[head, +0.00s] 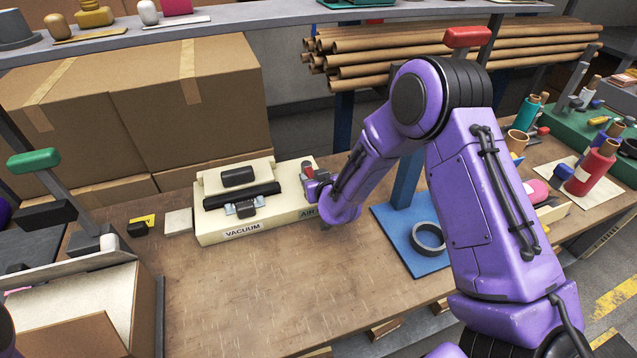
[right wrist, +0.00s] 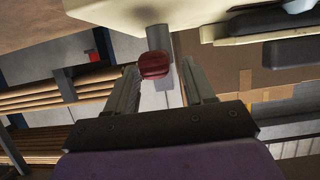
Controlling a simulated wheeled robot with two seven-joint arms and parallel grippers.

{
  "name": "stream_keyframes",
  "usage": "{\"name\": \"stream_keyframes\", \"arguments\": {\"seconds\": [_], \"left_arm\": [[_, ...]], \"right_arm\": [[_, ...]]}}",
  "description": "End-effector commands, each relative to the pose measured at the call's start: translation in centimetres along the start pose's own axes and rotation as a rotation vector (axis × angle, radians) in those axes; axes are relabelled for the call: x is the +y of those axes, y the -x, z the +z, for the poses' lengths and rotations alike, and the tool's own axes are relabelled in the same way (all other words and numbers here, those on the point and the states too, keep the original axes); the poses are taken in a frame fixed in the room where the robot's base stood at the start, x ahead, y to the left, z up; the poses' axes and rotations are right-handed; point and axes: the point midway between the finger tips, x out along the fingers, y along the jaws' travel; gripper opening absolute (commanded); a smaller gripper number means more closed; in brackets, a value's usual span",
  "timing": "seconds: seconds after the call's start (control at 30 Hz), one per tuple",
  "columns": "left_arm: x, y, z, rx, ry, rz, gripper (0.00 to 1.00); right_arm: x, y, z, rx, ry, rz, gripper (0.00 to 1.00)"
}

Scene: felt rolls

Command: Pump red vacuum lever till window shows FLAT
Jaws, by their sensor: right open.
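The cream vacuum unit (head: 222,211) sits on the workbench, with "VACUUM" on its front and a black bar across its top. An "AIR" label is partly hidden by my right arm. The red lever (head: 307,168) is at the unit's right end. My right gripper (head: 314,187) is beside it. In the right wrist view, the lever's red knob (right wrist: 154,66) shows between the two spread fingers of my gripper (right wrist: 160,72), with visible room on the right side. I cannot make out a window or the word FLAT. My left gripper is not in view.
Large cardboard boxes (head: 135,105) stand behind the unit. A blue board (head: 398,235) with a dark ring (head: 428,237) lies to the right. A green-handled press (head: 35,160) stands at the left. The bench front (head: 260,300) is clear.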

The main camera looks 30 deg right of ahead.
Motion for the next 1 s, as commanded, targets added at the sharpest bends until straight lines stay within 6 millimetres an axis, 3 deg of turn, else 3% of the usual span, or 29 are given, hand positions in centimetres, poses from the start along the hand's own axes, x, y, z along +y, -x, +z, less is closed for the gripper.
{"name": "stream_keyframes", "arguments": {"seconds": [0.2,0.37,1.0], "left_arm": [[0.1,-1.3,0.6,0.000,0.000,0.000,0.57],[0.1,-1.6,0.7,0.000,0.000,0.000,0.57],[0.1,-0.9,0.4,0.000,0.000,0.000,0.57]], "right_arm": [[-0.1,5.2,0.1,0.003,0.001,-0.001,0.53],[0.0,7.6,0.1,0.002,0.001,0.001,0.53],[0.0,8.4,-0.7,0.001,0.000,0.000,0.53]]}}
